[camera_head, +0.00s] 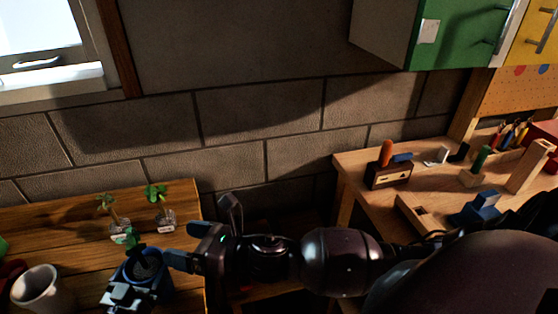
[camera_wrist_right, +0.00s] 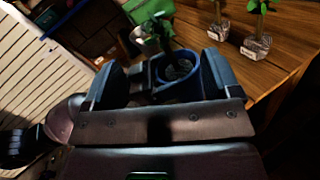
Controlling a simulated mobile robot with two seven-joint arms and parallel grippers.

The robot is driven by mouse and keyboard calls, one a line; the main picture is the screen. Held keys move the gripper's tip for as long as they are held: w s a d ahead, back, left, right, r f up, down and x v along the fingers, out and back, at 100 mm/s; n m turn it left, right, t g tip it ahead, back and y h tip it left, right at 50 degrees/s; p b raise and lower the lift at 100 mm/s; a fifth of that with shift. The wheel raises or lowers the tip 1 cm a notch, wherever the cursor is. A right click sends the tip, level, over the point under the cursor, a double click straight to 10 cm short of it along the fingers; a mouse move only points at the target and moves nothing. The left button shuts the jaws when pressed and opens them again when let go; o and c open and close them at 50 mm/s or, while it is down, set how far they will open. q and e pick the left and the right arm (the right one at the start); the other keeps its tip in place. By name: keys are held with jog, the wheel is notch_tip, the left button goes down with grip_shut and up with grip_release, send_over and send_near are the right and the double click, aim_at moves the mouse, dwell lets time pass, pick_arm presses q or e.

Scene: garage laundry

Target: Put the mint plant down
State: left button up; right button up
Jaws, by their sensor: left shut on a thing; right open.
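The mint plant, a green sprig (camera_head: 130,238), shows at the far side of a blue pot (camera_head: 166,282) with dark soil, at the lower left of the head view. In the right wrist view, its leaves (camera_wrist_right: 150,12) rise over the pot's blue rim (camera_wrist_right: 192,59). My left gripper (camera_head: 132,292) is shut at the pot's near side, apparently on the potted mint; the contact is hidden. My right gripper (camera_head: 186,244) is open beside the pot; its fingers (camera_wrist_right: 162,75) frame the pot in the wrist view. I cannot tell whether the pot touches the table.
Two labelled clear jars with seedlings, one left (camera_head: 119,229) and one right (camera_head: 165,221), stand behind on the wooden table (camera_head: 60,225). A pale cup (camera_head: 38,289) stands to the left. A workbench (camera_head: 350,160) stands right, across a gap. Some bare table lies around the jars.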

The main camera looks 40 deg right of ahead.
jog(key=s+d+f+n+g+h, duration=0.1)
jog(key=s+d+f+n+h, duration=0.5)
jog(key=n, duration=1)
jog(key=s+d+f+n+h, duration=0.6)
jog(key=s+d+f+n, duration=0.2)
jog(key=d+f+n, duration=0.4)
notch_tip(320, 180, down, 3)
jog(key=n, duration=0.3)
jog(key=shift+s+d+r+n+g, duration=0.2)
jog(key=shift+s+n+g, duration=0.1)
jog(key=shift+n+g, duration=0.1)
pick_arm(q)
jog(key=o, duration=0.7)
pick_arm(e)
jog(key=shift+a, duration=0.1)
